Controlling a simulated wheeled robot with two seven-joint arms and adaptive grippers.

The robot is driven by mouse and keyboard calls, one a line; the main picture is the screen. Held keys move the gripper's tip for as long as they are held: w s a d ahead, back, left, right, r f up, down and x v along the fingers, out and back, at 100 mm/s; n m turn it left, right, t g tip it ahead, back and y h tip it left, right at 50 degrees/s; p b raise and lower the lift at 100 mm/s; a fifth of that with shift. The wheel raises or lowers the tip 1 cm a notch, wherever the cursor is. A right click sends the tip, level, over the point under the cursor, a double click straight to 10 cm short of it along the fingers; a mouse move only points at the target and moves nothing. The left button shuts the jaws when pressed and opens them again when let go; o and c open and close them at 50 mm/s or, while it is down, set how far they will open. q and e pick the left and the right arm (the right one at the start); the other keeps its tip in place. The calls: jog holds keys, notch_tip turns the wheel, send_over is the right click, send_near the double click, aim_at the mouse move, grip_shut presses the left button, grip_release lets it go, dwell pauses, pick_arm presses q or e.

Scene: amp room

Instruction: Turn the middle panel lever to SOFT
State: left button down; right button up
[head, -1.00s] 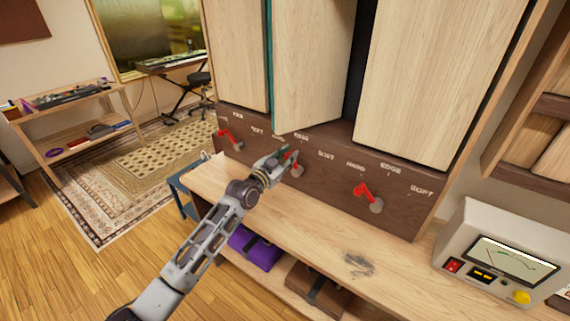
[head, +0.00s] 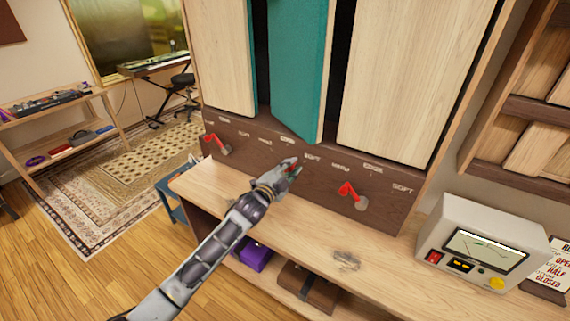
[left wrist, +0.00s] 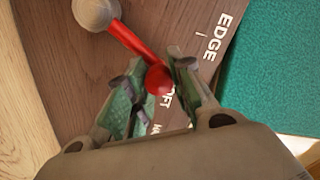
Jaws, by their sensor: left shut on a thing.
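The middle lever is a red arm on a grey hub; in the left wrist view its round red knob (left wrist: 158,80) sits between the fingers of my left gripper (left wrist: 160,85). In the head view, my left gripper (head: 291,167) covers most of this lever. The gripper is shut on it. In the left wrist view, the knob end lies beside the partly hidden SOFT label (left wrist: 168,98), and the EDGE label (left wrist: 216,38) is clear to the upper right. The middle panel (head: 298,75) stands turned, with its teal face showing and a narrow wood edge. My right gripper is not in view.
A left red lever (head: 212,141) and a right red lever (head: 347,189) flank the middle one on the dark board (head: 270,145). The wooden shelf (head: 290,215) below is mostly clear. A meter box (head: 475,245) stands at right.

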pick_arm(q)
jog(key=shift+s+d+f+m, duration=0.25)
jog(key=shift+d+m, duration=0.1)
jog(key=shift+m, duration=0.3)
jog(key=shift+s+d+f+m, duration=0.25)
jog(key=shift+d+m, duration=0.1)
jog(key=shift+m, duration=0.3)
jog(key=c, duration=1.5)
grip_release()
jog(key=shift+o, duration=1.1)
jog(key=shift+w+d+f, duration=0.1)
jog(key=shift+w+d, duration=0.05)
jog(key=shift+o, duration=0.2)
jog(key=shift+w+d+f, duration=0.1)
jog(key=shift+w+f, duration=0.05)
jog(key=v, duration=1.2)
